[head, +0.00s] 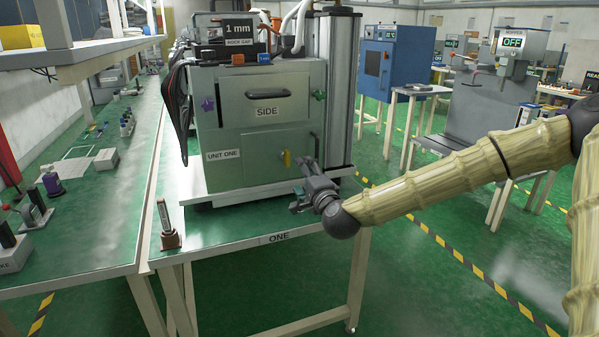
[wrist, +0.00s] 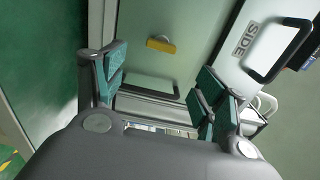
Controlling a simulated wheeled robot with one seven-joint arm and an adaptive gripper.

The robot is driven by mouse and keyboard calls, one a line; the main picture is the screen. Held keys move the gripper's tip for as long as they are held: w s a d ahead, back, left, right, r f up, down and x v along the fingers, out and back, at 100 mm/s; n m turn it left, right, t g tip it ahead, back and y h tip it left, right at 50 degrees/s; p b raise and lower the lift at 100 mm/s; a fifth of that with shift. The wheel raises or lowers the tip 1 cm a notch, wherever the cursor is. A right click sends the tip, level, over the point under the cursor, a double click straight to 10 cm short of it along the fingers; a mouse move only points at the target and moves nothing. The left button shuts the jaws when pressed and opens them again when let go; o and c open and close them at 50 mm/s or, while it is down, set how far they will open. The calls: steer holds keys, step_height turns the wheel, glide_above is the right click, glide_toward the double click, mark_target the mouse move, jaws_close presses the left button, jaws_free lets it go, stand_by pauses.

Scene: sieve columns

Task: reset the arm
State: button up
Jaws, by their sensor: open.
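My gripper (head: 310,187) is in front of the lower right part of the green-grey cabinet (head: 230,140), above the table marked ONE. In the wrist view my gripper (wrist: 160,88) has its teal-padded fingers spread apart, with nothing held between them. A yellow knob (wrist: 160,45) on the cabinet front shows beyond the fingers. The knob also shows in the head view (head: 286,158), just left of my gripper. My tan-sleeved arm reaches in from the right. Whether a fingertip touches the cabinet cannot be told.
The SIDE panel has a black handle (head: 268,93), with purple and green knobs beside it. A small upright piece on a brown base (head: 169,228) stands at the table's left. A long bench (head: 110,200) with small items runs along the left. Floor is open at lower right.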

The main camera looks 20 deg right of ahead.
steer(key=shift+s, duration=0.25)
steer(key=shift+f, duration=0.1)
steer(key=s+a+f+n+g+y, duration=0.1)
steer(key=s+a+f+n+g, duration=0.15)
steer(key=f, duration=0.55)
steer(key=s+a+f+n+g, duration=0.15)
steer(key=s+a+f, duration=0.25)
steer(key=f, duration=0.4)
steer(key=s+a+f+n+g+y, duration=0.1)
steer(key=s+a+f+n+g, duration=0.15)
steer(key=f, duration=0.55)
steer(key=s+a+f+n+g, duration=0.2)
steer(key=s+f+n+g, duration=0.3)
steer(key=s+f, duration=1.2)
steer(key=s+d+f+n+g+h, duration=0.1)
steer(key=s+d+f+n+g, duration=0.15)
steer(key=s, duration=0.65)
steer(key=s+d+f+n+g+h, duration=0.15)
steer(key=s+f, duration=0.25)
steer(key=s, duration=0.4)
steer(key=s+d+f+n+g, duration=0.2)
steer(key=s+f+g, duration=0.15)
steer(key=s, duration=0.55)
step_height(320, 180, up, 16)
steer(key=t+p, duration=0.1)
steer(key=p, duration=1.5)
steer(key=shift+w+a, duration=0.25)
